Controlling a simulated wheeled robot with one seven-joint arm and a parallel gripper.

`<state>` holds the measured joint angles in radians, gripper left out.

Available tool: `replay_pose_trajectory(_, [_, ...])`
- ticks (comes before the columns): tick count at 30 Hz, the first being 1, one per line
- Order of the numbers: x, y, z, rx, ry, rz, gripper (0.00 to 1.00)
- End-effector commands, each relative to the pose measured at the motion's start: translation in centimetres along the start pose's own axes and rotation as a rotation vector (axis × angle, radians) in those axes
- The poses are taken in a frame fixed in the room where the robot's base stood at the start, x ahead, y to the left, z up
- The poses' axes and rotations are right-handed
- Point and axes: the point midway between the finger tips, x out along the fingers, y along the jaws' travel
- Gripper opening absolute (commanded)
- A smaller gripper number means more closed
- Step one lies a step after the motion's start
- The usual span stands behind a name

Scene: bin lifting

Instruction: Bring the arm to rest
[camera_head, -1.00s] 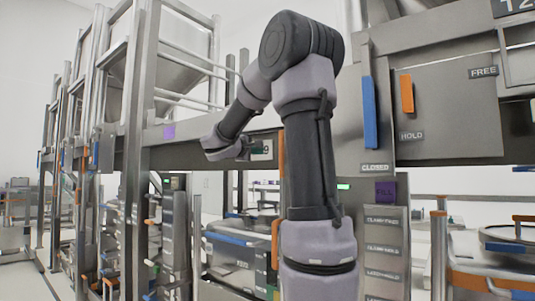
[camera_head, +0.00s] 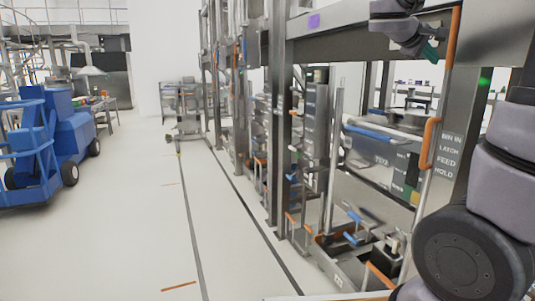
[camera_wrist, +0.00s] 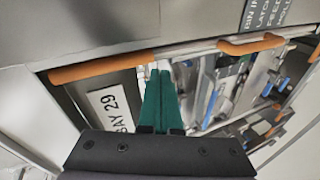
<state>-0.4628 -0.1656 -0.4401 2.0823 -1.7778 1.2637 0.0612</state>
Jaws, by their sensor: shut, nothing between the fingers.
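My gripper (camera_wrist: 160,72) shows in the wrist view with its two green fingers together and nothing between them. In the head view my gripper (camera_head: 430,51) is at the upper right, beside the upright orange bar (camera_head: 455,60), partly hidden by my wrist. My arm is bent, with a large dark joint low at the right edge.
An orange handle (camera_head: 430,143) sits on the rack post, near the "BIN IN, LATCH, FEED, HOLD" sign (camera_head: 450,155). Racks with steel posts (camera_head: 280,120) run into the distance. A blue vehicle (camera_head: 62,140) stands at left. The floor (camera_head: 130,220) between is clear.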

Motion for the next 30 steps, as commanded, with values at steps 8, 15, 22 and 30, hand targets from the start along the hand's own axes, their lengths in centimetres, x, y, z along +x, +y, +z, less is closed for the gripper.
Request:
replay_pose_trajectory(8, [-6.7, -10.5, 8.3, 0.341, -0.059, -0.559, 0.0])
replay_pose_trajectory(15, [-16.2, -17.0, 10.8, 0.655, -0.057, -0.954, 0.0])
replay_pose_trajectory(22, [-22.6, -19.8, 10.8, 0.882, -0.043, -1.175, 0.0])
replay_pose_trajectory(30, [-24.1, -20.3, 10.7, 0.939, -0.04, -1.227, 0.0])
